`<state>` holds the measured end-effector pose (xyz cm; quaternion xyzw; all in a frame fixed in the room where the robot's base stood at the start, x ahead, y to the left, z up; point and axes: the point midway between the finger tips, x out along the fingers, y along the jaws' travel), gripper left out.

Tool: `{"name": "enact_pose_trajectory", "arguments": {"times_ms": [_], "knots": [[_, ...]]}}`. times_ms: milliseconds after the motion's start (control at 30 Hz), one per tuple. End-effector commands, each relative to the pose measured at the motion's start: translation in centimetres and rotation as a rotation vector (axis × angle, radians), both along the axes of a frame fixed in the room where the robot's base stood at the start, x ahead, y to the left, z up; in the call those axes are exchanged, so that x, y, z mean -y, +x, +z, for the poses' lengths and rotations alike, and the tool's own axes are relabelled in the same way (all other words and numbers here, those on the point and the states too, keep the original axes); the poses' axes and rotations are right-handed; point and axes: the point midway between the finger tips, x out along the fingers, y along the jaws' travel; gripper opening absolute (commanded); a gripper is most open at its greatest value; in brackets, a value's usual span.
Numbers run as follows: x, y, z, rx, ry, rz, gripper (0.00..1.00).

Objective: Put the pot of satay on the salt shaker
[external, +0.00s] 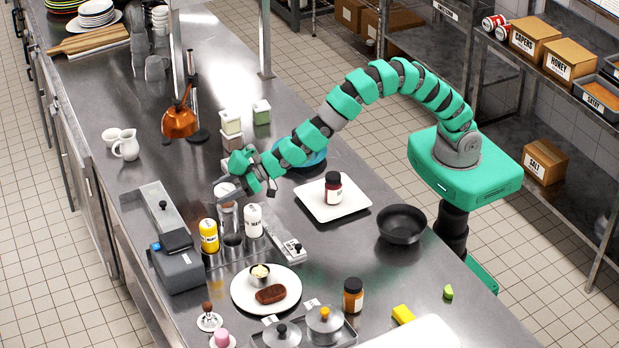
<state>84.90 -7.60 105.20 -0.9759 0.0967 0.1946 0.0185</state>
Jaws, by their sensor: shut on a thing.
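My gripper (232,183) is low over the condiment rack at the left centre, shut on a small pale-topped thing (224,190). The fingers partly cover it, and I cannot tell whether it is the pot of satay. A steel cylinder (228,216) stands directly below it; whether the two touch, and whether this is the salt shaker, is unclear. A dark jar with a pale label (333,190) stands on a square white plate (352,211). An amber jar with a dark lid (353,296) stands near the front; its label is unreadable.
A yellow bottle (209,236), a white bottle (253,222) and a steel cup (233,247) crowd the rack. A round plate (243,297) with food lies in front. A black bowl (402,225) stands right. The counter's left middle has free room.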

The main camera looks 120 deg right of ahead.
Motion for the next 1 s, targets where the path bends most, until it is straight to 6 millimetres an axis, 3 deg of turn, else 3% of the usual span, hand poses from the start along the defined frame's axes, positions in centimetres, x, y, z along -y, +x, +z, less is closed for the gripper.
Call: {"name": "enact_pose_trajectory", "arguments": {"times_ms": [200, 233, 300, 667, 1000], "knots": [[0.0, 0.0, -0.1, 0.001, 0.001, 0.000, 0.36], [0.0, 0.0, -0.1, 0.001, 0.001, 0.000, 0.69], [0.0, 0.0, 0.0, 0.001, 0.001, 0.000, 0.82], [0.0, -0.2, 0.2, 0.001, 0.001, 0.000, 0.82], [-0.7, -3.1, 1.4, -0.001, 0.001, 0.001, 0.82]]}}
